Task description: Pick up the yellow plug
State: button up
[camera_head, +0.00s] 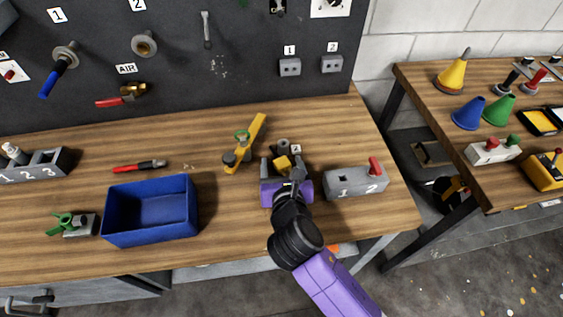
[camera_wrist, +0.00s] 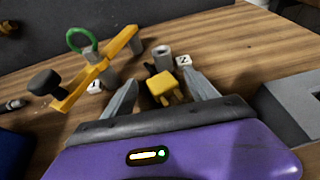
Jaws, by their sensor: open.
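The yellow plug (camera_wrist: 162,87) stands on the wooden bench between the two fingers of my gripper (camera_wrist: 160,95) in the wrist view. In the head view the yellow plug (camera_head: 283,163) shows just beyond my gripper (camera_head: 283,170), partly hidden by it. My gripper is open, its fingers to the left and right of the plug with gaps on both sides. Whether the fingertips are low enough to flank the whole plug cannot be told.
A grey cylinder (camera_wrist: 162,57) stands just behind the plug. A yellow lever with a green ring (camera_head: 247,143) is to the left. A grey block labelled 1 and 2 (camera_head: 345,192) is close on the right. A blue bin (camera_head: 151,225) sits further left.

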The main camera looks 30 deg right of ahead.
aim_at(282, 166)
grip_shut()
notch_tip(282, 166, up, 20)
jog(key=p, duration=0.2)
dwell(0.6)
